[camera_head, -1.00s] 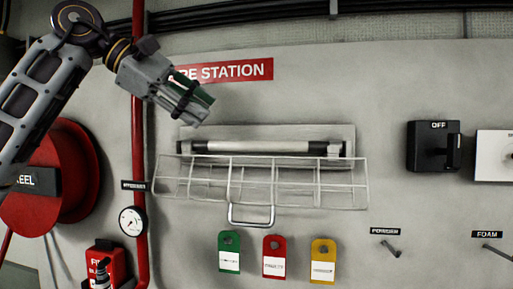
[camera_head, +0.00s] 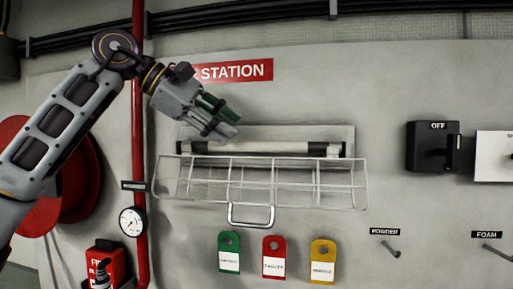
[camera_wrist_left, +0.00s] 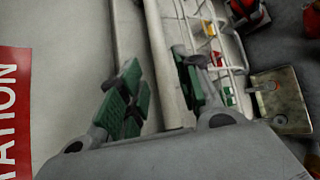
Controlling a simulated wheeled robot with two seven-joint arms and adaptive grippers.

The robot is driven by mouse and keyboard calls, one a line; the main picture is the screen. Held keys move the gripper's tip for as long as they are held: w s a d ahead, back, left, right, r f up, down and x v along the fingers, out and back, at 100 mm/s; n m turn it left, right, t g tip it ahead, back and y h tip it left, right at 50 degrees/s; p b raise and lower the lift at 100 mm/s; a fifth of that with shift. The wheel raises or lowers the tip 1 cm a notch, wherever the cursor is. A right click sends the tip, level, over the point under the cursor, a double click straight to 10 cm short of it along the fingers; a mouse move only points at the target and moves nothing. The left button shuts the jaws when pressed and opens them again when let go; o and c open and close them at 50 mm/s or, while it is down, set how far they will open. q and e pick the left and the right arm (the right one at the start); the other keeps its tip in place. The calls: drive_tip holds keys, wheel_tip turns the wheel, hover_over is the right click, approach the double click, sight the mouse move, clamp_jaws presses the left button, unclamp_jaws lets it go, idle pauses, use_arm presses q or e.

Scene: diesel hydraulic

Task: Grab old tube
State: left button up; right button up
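The old tube (camera_head: 275,147) is a pale horizontal tube with dark end parts, in a light fixture (camera_head: 343,133) on the wall under the red station sign. My left gripper (camera_head: 231,126) is open and empty, above and in front of the tube's left half. In the left wrist view the green-padded fingers (camera_wrist_left: 160,82) stand apart. The tube (camera_wrist_left: 168,60) runs lengthwise between them in the picture, with no visible contact. The wire guard (camera_head: 318,187) hangs open below the tube, its handle at the bottom. My right gripper is not in view.
A red pipe (camera_head: 139,90) with a gauge (camera_head: 132,221) and a red hose reel (camera_head: 80,185) are at left. Green, red and yellow tags (camera_head: 274,257) hang below the guard. A black OFF switch (camera_head: 432,147) is at right, with bare wall between.

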sight(252, 143)
use_arm(q)
drive_tip(key=shift+x, duration=1.7)
drive_tip(key=x, duration=0.3)
drive_tip(key=shift+p, duration=0.4)
drive_tip(key=shift+w+d+f, duration=0.25)
drive_tip(key=shift+d, duration=0.05)
drive_tip(key=c, duration=0.3)
clamp_jaws()
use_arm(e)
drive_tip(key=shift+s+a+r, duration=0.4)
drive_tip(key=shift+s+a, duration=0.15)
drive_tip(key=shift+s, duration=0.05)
